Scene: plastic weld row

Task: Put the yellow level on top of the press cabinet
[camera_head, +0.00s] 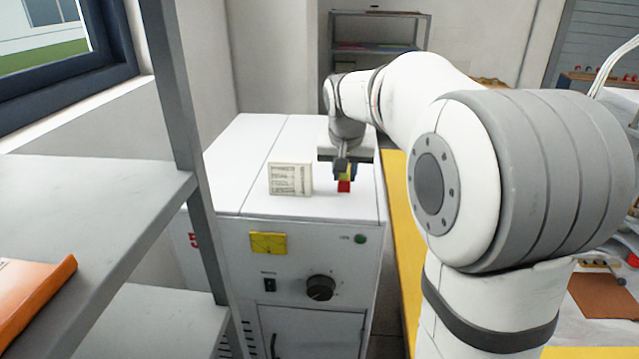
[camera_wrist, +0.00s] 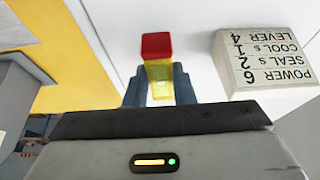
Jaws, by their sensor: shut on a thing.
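The yellow level (camera_wrist: 160,82) has a red end (camera_wrist: 157,46) and is held between the fingers of my gripper (camera_wrist: 158,88), which is shut on it. In the head view the red end of the level (camera_head: 344,186) shows below my gripper (camera_head: 345,170), over the white top of the press cabinet (camera_head: 300,212). The level appears to stand upright at or just above the top; I cannot tell whether it touches. The cabinet top also shows in the wrist view (camera_wrist: 110,25).
A cream block with printed settings (camera_head: 290,179) stands on the cabinet top, left of my gripper; it also shows in the wrist view (camera_wrist: 265,62). A grey shelf rack (camera_head: 110,190) with an orange item (camera_head: 30,295) stands at the left. The cabinet's front left top is clear.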

